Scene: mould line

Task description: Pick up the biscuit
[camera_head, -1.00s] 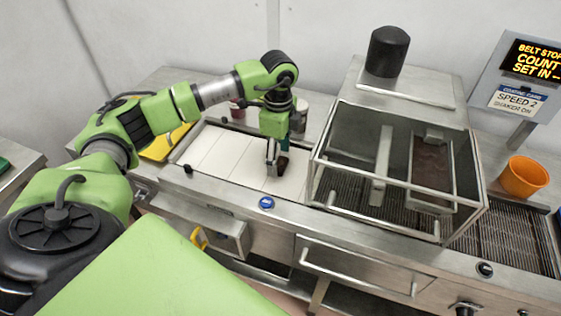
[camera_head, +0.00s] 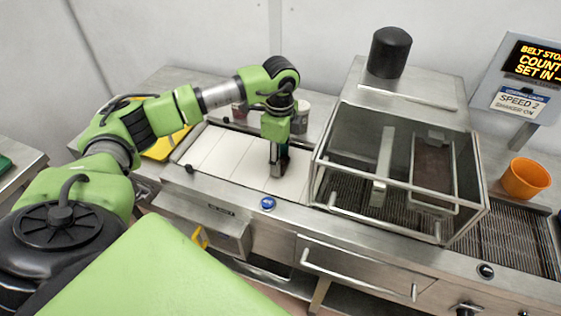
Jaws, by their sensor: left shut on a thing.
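The biscuit (camera_head: 285,162) is a small dark brown piece over the right end of the white belt (camera_head: 228,156), mostly hidden by the gripper. My left gripper (camera_head: 276,168) points down over the belt and is shut on the biscuit. I cannot tell whether the biscuit still touches the belt. My right gripper is not in view.
A clear-walled machine box (camera_head: 330,180) stands just right of the gripper. An orange cup (camera_head: 526,178) is at the far right. A yellow item (camera_head: 160,150) lies behind my arm at left. Cups stand behind the belt. A blue button (camera_head: 267,203) is on the front edge.

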